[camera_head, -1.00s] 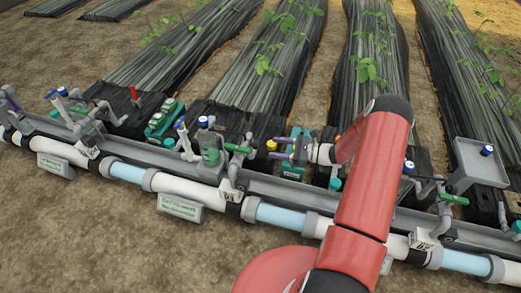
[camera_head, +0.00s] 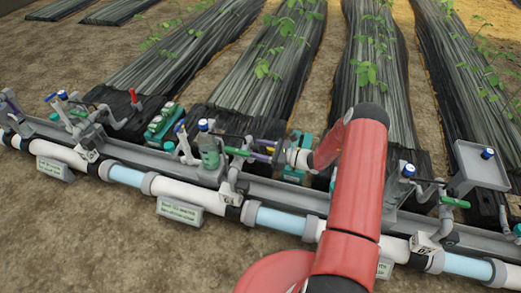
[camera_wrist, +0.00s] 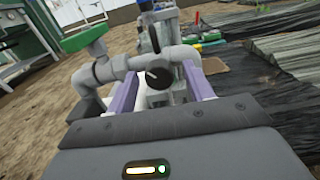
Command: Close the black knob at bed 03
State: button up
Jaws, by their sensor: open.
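In the wrist view a round black knob (camera_wrist: 158,73) with a pale pointer mark sits on a grey pipe fitting. My gripper (camera_wrist: 161,69) is open, with one purple finger on each side of the knob and visible gaps between. I cannot tell how deep the fingertips reach past it. In the head view my gripper (camera_head: 259,150) is beside the middle valve group, right of a green handle (camera_head: 237,151); the knob cannot be made out there. A number tag (camera_head: 228,193) hangs below this group; its digits are too small to read surely.
A green handle (camera_wrist: 84,40) stands left of the knob in the wrist view. A grey-green bottle (camera_head: 209,152) with a blue cap stands close to the left. A grey tray (camera_head: 482,163) is at the right. The white and blue pipe (camera_head: 284,219) runs along the front.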

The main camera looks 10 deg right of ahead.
jog(key=c, duration=1)
jog(key=shift+m, duration=0.3)
jog(key=shift+s+m+p, duration=0.1)
jog(key=shift+m+p, duration=0.35)
jog(key=shift+m, duration=3.15)
jog(key=o, duration=1)
